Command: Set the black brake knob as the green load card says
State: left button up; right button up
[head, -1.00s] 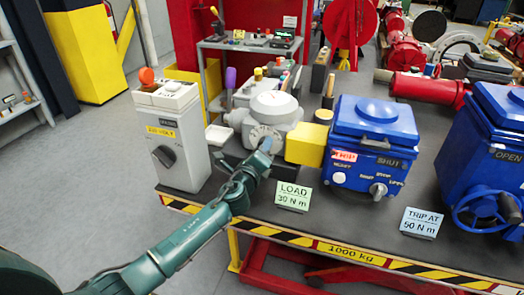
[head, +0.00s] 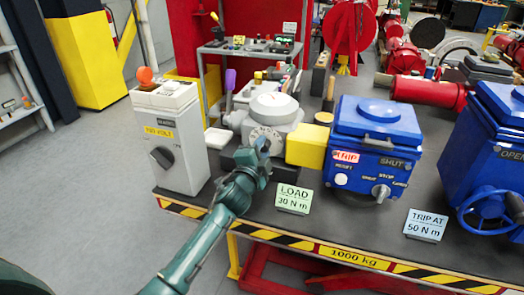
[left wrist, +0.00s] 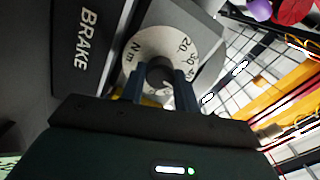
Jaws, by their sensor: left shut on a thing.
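The grey brake unit (head: 272,107) stands on the bench with a round dial on its front. In the left wrist view the pale dial (left wrist: 143,48) carries "N m", 20, 30 and 40, beside a dark "BRAKE" plate (left wrist: 86,40). My left gripper (head: 262,143) is at this dial; in the left wrist view its fingers (left wrist: 160,82) are shut on the black brake knob (left wrist: 159,72) at the dial's centre. The fingers hide part of the knob and scale, so its setting cannot be read. My right gripper is not in view.
A yellow block (head: 306,146) joins the brake unit to a blue actuator box (head: 374,143) on its right. A grey box with a black switch (head: 170,139) stands left. A blue card (head: 425,225) reads "TRIP AT 50 N m". The bench's striped front edge (head: 300,246) runs below.

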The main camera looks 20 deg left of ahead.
pick_arm(q)
jog(key=n, duration=0.4)
jog(key=shift+n, duration=0.3)
jog(key=n+p, duration=0.1)
jog(key=n, duration=0.2)
jog(key=shift+n, duration=1.1)
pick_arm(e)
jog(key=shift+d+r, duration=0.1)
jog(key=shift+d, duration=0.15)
pick_arm(q)
jog(key=o, duration=1)
jog(key=s, duration=1.3)
jog(key=shift+s+a, duration=0.1)
jog(key=shift+a, duration=0.15)
